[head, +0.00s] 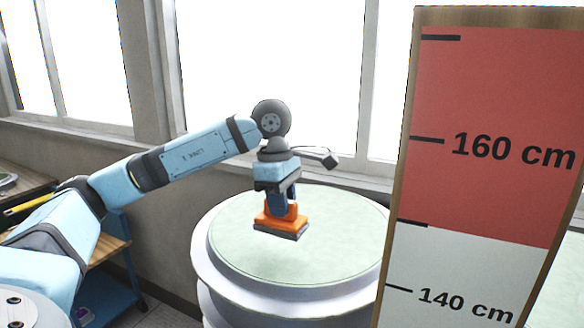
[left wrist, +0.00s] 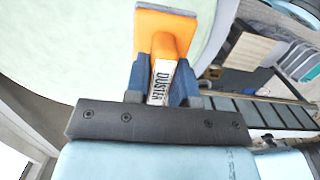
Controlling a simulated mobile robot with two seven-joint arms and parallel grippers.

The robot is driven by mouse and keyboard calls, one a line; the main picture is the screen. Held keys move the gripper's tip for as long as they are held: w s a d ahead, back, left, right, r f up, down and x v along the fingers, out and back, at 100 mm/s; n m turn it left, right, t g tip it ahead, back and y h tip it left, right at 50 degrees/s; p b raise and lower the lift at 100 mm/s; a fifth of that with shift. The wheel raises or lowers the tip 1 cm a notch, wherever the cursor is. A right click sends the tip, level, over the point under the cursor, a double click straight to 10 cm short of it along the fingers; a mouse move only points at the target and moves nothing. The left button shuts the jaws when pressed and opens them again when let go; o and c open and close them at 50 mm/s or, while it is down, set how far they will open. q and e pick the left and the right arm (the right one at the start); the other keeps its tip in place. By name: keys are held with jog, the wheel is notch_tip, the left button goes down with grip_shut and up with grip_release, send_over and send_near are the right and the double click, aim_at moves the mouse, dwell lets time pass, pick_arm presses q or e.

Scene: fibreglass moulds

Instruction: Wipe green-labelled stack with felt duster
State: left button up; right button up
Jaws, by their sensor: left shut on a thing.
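The felt duster (head: 278,221) has an orange body and a dark grey pad underneath. My left gripper (head: 283,202) points down and is shut on its handle. In the left wrist view the duster (left wrist: 166,30) shows a white label reading "DUSTER" between the blue fingers of my left gripper (left wrist: 162,82). Below it is a round white stack (head: 225,275) with a pale green top (head: 330,245). The duster is over the middle of this top; I cannot tell whether the pad touches it. No green label is readable on the stack. My right gripper is not in view.
A tall board (head: 480,150) marked 160 cm and 140 cm stands at the right, in front of the stack's right edge. Another pale green surface (head: 562,285) shows behind it. Windows and a wall are behind the stack.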

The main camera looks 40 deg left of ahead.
pick_arm(q)
jog(key=shift+r, duration=0.45)
jog(key=shift+w+r, duration=0.15)
jog(key=shift+r, duration=0.2)
jog(key=shift+d+f, duration=0.1)
